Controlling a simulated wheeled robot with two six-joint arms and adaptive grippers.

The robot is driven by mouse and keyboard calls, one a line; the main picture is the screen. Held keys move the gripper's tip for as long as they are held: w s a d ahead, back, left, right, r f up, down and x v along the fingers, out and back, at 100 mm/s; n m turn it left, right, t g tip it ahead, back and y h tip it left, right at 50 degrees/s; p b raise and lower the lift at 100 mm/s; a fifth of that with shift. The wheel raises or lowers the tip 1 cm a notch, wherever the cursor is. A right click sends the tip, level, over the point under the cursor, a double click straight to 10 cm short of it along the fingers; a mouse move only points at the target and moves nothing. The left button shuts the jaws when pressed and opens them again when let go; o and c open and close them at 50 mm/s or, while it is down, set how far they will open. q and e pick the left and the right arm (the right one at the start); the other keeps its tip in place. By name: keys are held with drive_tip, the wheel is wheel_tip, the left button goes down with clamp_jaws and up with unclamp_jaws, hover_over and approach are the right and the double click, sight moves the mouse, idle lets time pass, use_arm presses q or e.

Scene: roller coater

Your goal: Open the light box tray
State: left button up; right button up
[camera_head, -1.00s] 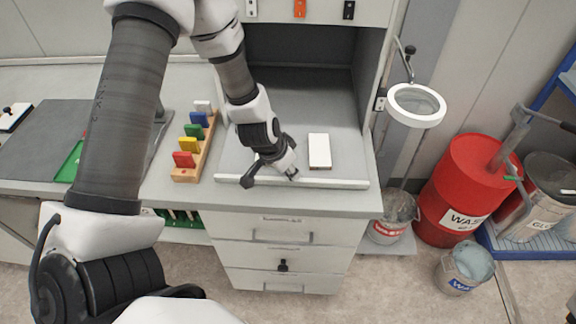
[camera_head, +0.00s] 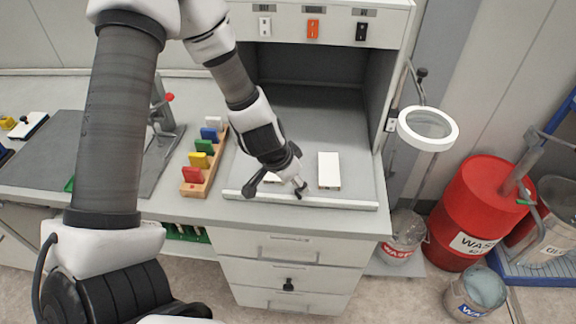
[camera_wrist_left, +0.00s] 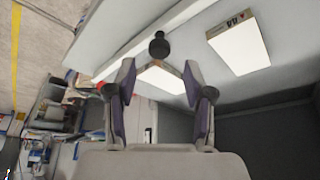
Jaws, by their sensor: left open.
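The light box is the grey booth with its tray (camera_head: 352,204), a grey floor with a pale front lip. A white block (camera_head: 329,172) lies on the tray right of my left gripper (camera_head: 276,188). A second white block (camera_head: 271,178) is partly hidden behind that gripper. In the left wrist view, a black round knob (camera_wrist_left: 158,46) stands at the pale lip, just beyond and between the open fingertips of my left gripper (camera_wrist_left: 160,70). I cannot tell whether they touch it. Both blocks show there too. My right gripper is out of view.
A wooden rack (camera_head: 204,170) with coloured tabs stands left of the booth. Drawers (camera_head: 290,249) are below the tray. A ring lamp (camera_head: 428,128) is at the right. A red drum (camera_head: 473,210) and buckets stand on the floor.

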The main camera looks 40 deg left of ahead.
use_arm(q)
drive_tip(key=v, duration=0.7)
drive_tip(key=shift+r, duration=0.25)
drive_tip(key=shift+s, duration=0.1)
drive_tip(key=s+f+m+g+y+b, duration=0.1)
drive_tip(key=s+f+g+b, duration=0.1)
drive_tip(key=s+f, duration=0.65)
drive_tip(key=s+f+m+g+y+b, duration=0.1)
drive_tip(key=s+f+m+g+b, duration=0.3)
drive_tip(key=f, duration=0.7)
drive_tip(key=s+f+n+g+y, duration=0.1)
drive_tip(key=s+f, duration=0.6)
drive_tip(key=f, duration=0.2)
drive_tip(key=d+f+n+t+h, duration=0.2)
drive_tip(key=d+n, duration=0.4)
drive_tip(key=n, duration=0.1)
drive_tip(key=shift+w+d+f+t, duration=0.3)
drive_tip(key=shift+w+f+t, duration=0.05)
drive_tip(key=shift+w+t, duration=0.05)
